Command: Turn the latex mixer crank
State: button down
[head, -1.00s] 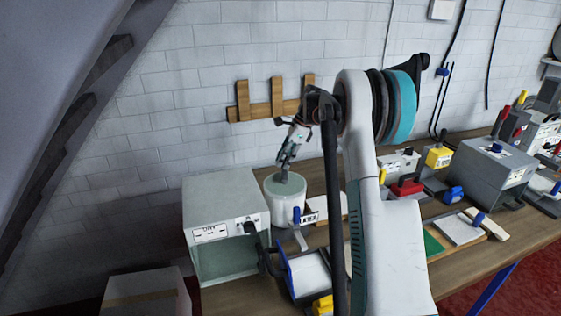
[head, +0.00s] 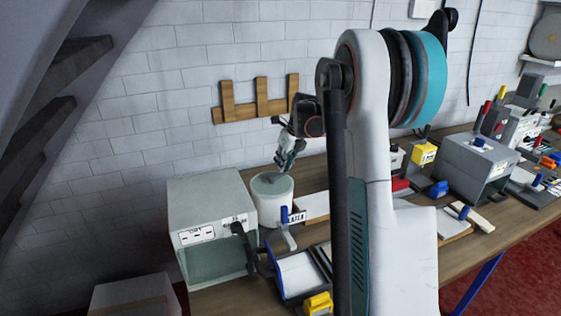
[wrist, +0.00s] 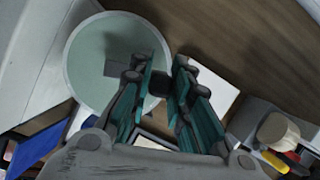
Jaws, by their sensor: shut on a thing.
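The latex mixer (head: 272,210) is a white round tub with a pale green top and a label on its right, standing on the workbench. In the wrist view its round top (wrist: 88,75) fills the upper left. My gripper (head: 280,168) is above the right back part of the top, angled down. In the wrist view its teal and grey fingers (wrist: 160,68) are closed around a small dark piece, the crank knob (wrist: 160,83). A dark patch on the top may be shadow.
A grey box (head: 210,215) stands just left of the tub. A blue-sided tray (head: 300,275) and a yellow block (head: 318,303) are in front. A wooden rack (head: 257,100) hangs on the wall behind. Grey machines (head: 478,165) crowd the right side.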

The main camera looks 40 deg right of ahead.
jog(key=shift+s+m+h, duration=0.4)
jog(key=shift+s+m, duration=0.05)
jog(key=shift+m, duration=0.5)
jog(key=shift+s+m+h, duration=0.4)
jog(key=shift+s+m, duration=0.05)
jog(key=shift+m, duration=0.5)
jog(key=c, duration=1.5)
grip_release()
jog(key=v, duration=1.2)
jog(key=shift+w, duration=0.1)
jog(key=shift+a, duration=0.1)
